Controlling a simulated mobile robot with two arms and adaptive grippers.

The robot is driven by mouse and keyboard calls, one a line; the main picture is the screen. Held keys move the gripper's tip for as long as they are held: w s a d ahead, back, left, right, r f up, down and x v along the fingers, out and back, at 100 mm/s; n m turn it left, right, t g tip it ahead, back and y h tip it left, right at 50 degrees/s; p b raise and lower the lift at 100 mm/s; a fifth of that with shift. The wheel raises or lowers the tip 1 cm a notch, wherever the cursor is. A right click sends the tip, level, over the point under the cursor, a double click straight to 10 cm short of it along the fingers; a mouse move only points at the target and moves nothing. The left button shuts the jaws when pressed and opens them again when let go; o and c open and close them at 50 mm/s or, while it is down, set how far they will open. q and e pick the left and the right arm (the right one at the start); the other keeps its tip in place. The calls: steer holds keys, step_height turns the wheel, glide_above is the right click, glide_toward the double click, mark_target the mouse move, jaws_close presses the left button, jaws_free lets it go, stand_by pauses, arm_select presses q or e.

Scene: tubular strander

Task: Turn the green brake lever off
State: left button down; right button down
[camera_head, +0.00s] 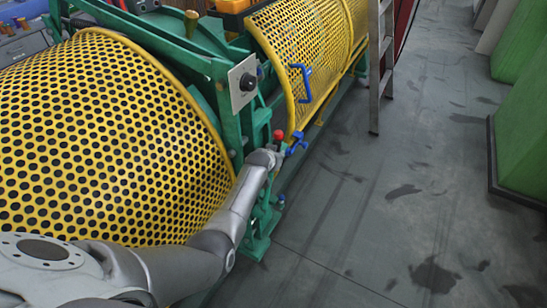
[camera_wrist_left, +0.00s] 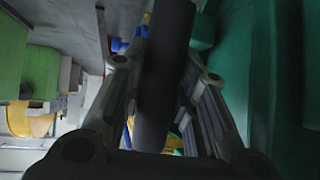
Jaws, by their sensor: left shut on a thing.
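My left arm reaches across the front of the machine in the head view. My left gripper (camera_head: 275,153) is at the green frame between the two yellow guards. A red knob (camera_head: 278,134) shows just above the fingers and seems to top the brake lever. In the left wrist view, a dark bar, apparently the lever's shaft (camera_wrist_left: 165,65), runs between the two fingers. The gripper is shut on it. The bar looks dark grey there, in shadow. The lever's lower end is hidden behind the gripper. My right gripper is not in view.
Perforated yellow guards (camera_head: 100,140) stand left and farther back (camera_head: 310,50). A blue handle (camera_head: 297,143) sits close right of the gripper. A ladder (camera_head: 379,60) stands behind. The floor (camera_head: 400,200) at right is open.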

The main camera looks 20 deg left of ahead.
arm_select(q)
steer(key=shift+w+r, duration=0.1)
steer(key=shift+r, duration=0.05)
steer(key=c, duration=1.5)
jaws_free()
steer(key=o, duration=0.4)
steer(key=shift+w+d+f, duration=0.1)
steer(key=shift+w+f, duration=0.1)
steer(key=shift+f, duration=0.05)
steer(key=shift+c, duration=0.2)
steer(key=shift+s+r, duration=0.15)
steer(key=shift+s, duration=0.1)
steer(key=v, duration=1.1)
steer(key=shift+s+r, duration=0.2)
